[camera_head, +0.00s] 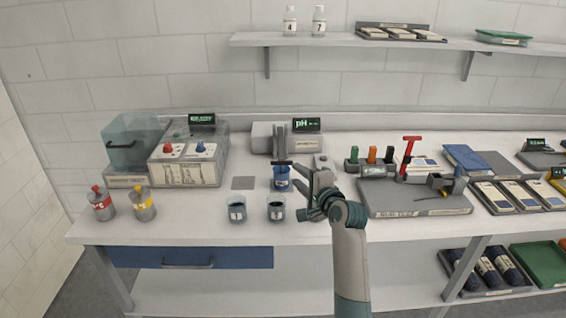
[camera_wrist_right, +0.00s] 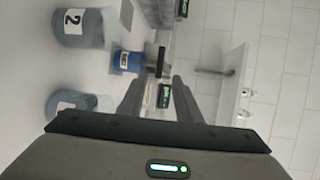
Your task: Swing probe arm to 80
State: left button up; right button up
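The pH meter (camera_head: 274,136) stands at the back of the bench with a lit display (camera_head: 306,125). A grey upright post rises in front of it, with a short dark probe arm (camera_head: 281,163) above a blue cup (camera_head: 281,180). The dark arm end (camera_wrist_right: 161,62) and blue cup (camera_wrist_right: 126,62) also show in the right wrist view. My right gripper (camera_head: 303,190) is just right of the cup, its fingers apart, with nothing visible between them. In the wrist view the fingers (camera_wrist_right: 158,98) point toward the meter. No scale reading is legible. My left gripper is not in view.
Two beakers (camera_head: 237,210) (camera_head: 276,209) stand at the front. The ozone washer (camera_head: 190,155) and two small bottles (camera_head: 102,204) (camera_head: 143,205) are left. A grey instrument (camera_head: 415,200) and a red T-shaped handle (camera_head: 407,158) are right. Free bench lies front left.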

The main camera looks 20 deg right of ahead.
aim_at(284, 164)
jog(key=p+x, duration=0.1)
jog(key=x, duration=1)
jog(key=shift+w+f+p, duration=0.1)
jog(key=shift+w+p, duration=0.2)
grip_shut()
